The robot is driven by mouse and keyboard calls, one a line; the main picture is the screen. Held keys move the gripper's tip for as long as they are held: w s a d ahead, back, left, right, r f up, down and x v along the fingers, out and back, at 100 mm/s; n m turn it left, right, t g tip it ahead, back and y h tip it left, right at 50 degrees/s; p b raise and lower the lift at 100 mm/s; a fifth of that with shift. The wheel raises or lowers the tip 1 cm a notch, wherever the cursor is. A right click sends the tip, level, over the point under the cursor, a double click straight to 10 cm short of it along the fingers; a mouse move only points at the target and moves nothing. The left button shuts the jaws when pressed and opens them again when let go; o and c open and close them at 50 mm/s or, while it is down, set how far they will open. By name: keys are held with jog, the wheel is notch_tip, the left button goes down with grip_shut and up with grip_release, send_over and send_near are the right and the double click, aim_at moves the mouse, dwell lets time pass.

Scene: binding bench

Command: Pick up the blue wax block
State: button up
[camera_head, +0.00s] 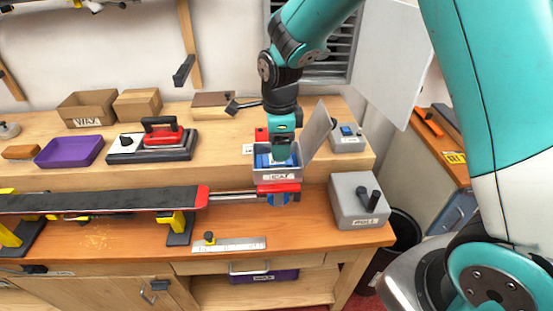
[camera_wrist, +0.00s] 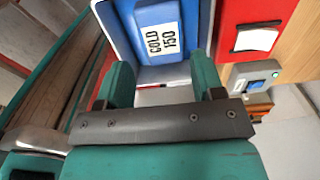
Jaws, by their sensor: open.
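The blue wax block (camera_head: 262,160) sits in a small grey open-topped box (camera_head: 268,176) on the raised shelf of the bench. In the wrist view the blue block (camera_wrist: 157,30) carries a white label reading "COLD 150". My gripper (camera_head: 280,158) points down into the box, right over the block. In the wrist view its two green fingers (camera_wrist: 161,78) are apart, with the near end of the block showing between and beyond their tips. I cannot tell whether the fingers touch the block. The arm hides part of the block in the head view.
A raised lid (camera_head: 317,129) stands at the box's right side. A red box (camera_wrist: 258,25) is close beside it. A grey box with a blue switch (camera_head: 347,138) stands further right. A red-ended clamp (camera_head: 280,188) sits just in front. A purple tray (camera_head: 69,151) lies left.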

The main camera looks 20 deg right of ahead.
aim_at(277, 163)
jog(key=shift+w+f+p, duration=0.15)
jog(key=shift+f+p, duration=1.2)
jog(key=shift+f, duration=1.4)
jog(key=shift+c, duration=0.3)
jog(key=c, duration=0.6)
